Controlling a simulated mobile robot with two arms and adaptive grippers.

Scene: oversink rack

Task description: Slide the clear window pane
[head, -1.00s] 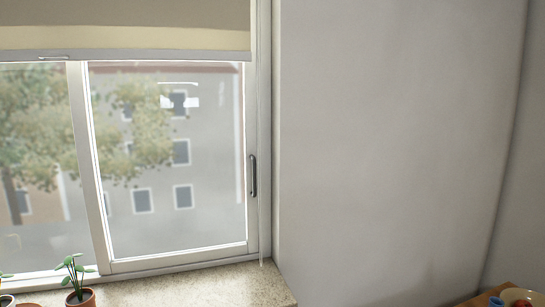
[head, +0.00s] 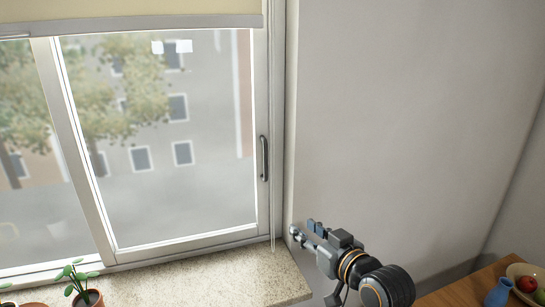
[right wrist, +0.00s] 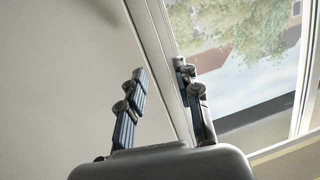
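The clear window pane (head: 160,190) sits in a white frame on the left of the head view, with a dark vertical handle (head: 264,158) on its right stile. The pane also shows at the upper right of the right wrist view (right wrist: 235,60). My right gripper (head: 303,229) is below and to the right of the handle, near the wall corner by the sill, apart from the handle. In the right wrist view its two fingers (right wrist: 158,80) stand apart with nothing between them. My left gripper is not in view.
A stone sill (head: 215,278) runs below the window, with a potted plant (head: 85,290) at its left. A roller blind (head: 150,15) covers the window top. A wooden table (head: 465,292) with a blue vase (head: 498,293) and a fruit bowl (head: 538,296) is at lower right.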

